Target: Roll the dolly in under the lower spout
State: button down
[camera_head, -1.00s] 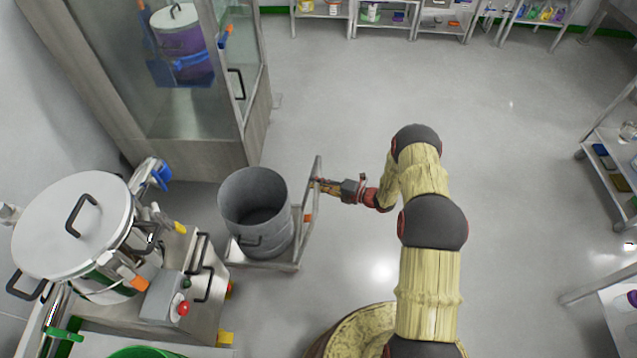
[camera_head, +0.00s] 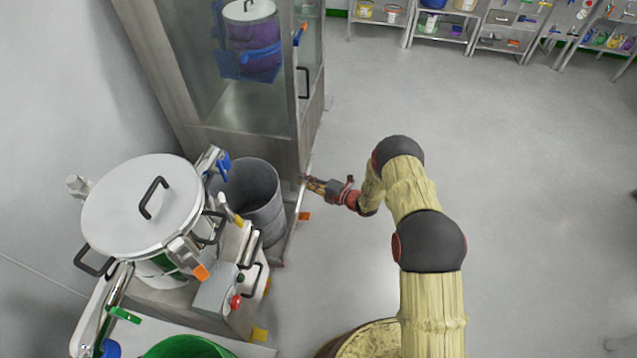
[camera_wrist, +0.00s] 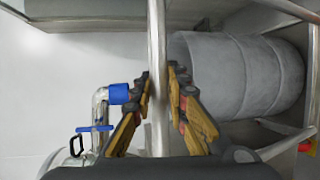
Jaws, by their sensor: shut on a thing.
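The dolly (camera_head: 291,232) is a low grey frame with an upright push handle, and it carries an open, empty-looking grey drum (camera_head: 262,190). My gripper (camera_head: 308,182) is shut on the handle bar; the wrist view shows both fingers (camera_wrist: 158,82) around the upright bar (camera_wrist: 157,45). The drum (camera_wrist: 240,75) stands right beside the lidded steel vessel (camera_head: 140,205), partly hidden by its side fittings. A steel pipe with a blue end (camera_wrist: 118,94) shows left of the bar in the wrist view. I cannot tell whether it is the lower spout. The dolly's base is mostly hidden.
A glass-fronted cabinet (camera_head: 245,110) stands close behind the drum and handle. A control box with a red button (camera_head: 236,301) and a green bucket (camera_head: 188,347) are in front. Shelves (camera_head: 440,28) line the back. The floor to the right is clear.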

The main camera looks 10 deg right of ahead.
jog(key=a, duration=0.1)
jog(key=w+a, duration=0.1)
jog(key=a, duration=0.3)
jog(key=shift+w+a+b, duration=0.2)
jog(key=shift+w+b, duration=0.1)
jog(key=shift+w, duration=0.05)
jog(key=c, duration=1.9)
grip_release()
jog(key=shift+a, duration=0.2)
jog(key=shift+o, duration=0.8)
jog(key=shift+d, duration=0.1)
jog(key=v, duration=1.2)
